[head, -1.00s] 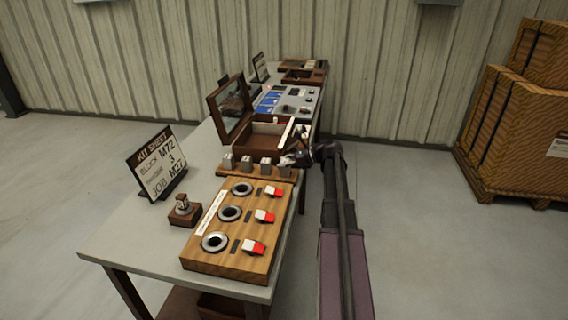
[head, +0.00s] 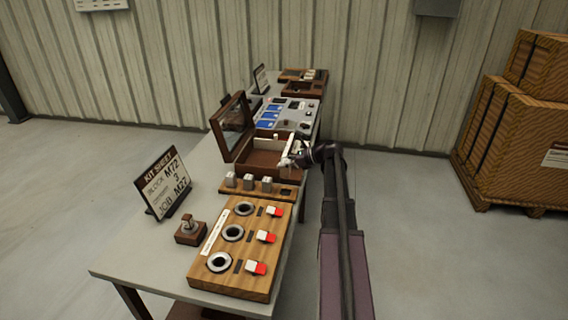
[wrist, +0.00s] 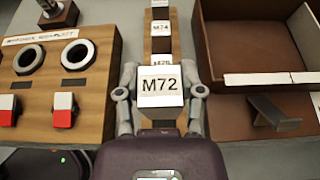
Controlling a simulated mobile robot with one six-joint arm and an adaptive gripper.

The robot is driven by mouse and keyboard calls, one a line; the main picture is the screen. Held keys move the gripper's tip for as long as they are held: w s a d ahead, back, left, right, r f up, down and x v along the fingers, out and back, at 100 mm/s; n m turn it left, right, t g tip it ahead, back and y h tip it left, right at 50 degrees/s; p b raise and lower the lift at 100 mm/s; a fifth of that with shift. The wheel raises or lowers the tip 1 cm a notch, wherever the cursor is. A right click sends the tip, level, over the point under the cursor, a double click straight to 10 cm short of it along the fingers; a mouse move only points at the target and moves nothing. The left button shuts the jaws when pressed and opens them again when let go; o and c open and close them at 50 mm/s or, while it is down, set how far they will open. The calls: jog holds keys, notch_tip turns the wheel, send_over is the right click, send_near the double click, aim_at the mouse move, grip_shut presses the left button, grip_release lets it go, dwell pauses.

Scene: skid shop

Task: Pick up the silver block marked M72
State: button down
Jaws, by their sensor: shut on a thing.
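The silver block marked M72 (wrist: 161,86) is between the two fingers of my gripper (wrist: 161,100) in the wrist view, its label facing the camera. My gripper (head: 289,162) is shut on it and holds it above the right end of the wooden block rack (head: 240,191). Three other silver blocks (head: 248,182) stand in the rack, and its rightmost slot (head: 286,192) is empty. In the wrist view one of these blocks is marked M74 (wrist: 161,28). The label of the block just behind M72 is partly hidden.
An open brown box (head: 262,158) stands just behind the rack. A wooden board (head: 235,270) with rings and red-white switches lies in front. The kit sheet (head: 164,183) and a small stamp on a base (head: 190,231) are at left. Crates (head: 515,140) stand far right.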

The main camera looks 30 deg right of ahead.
jog(key=shift+r, duration=0.3)
dwell(0.5)
